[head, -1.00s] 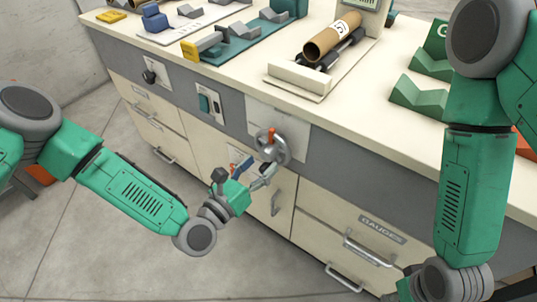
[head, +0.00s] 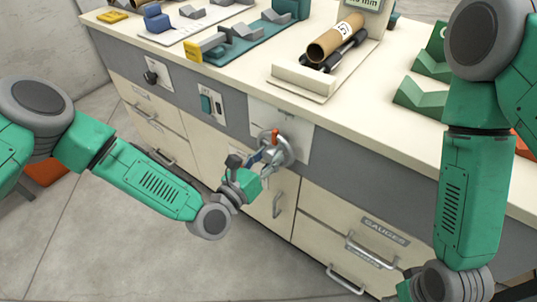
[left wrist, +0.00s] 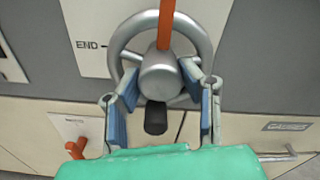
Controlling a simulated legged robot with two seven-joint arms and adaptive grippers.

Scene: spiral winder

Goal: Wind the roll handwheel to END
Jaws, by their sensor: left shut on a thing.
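The roll handwheel (head: 284,149) is a grey metal wheel on a white plate on the bench's front. It also shows in the left wrist view (left wrist: 203,35), with a round hub (left wrist: 160,76), an orange bar (left wrist: 166,22) pointing up and a black knob (left wrist: 156,118) below the hub. The word END (left wrist: 88,45) with a dash is printed left of the wheel. My left gripper (head: 264,160) is at the wheel. In the left wrist view, its blue-padded fingers (left wrist: 162,88) are on both sides of the hub, shut on the handwheel.
A black knob (head: 151,77) and a green switch (head: 206,103) are on the panel to the left. Drawers with handles (head: 372,249) are below. A brown cardboard roll (head: 335,40) lies in a cradle on the bench top. Green V-blocks (head: 420,95) stand to the right.

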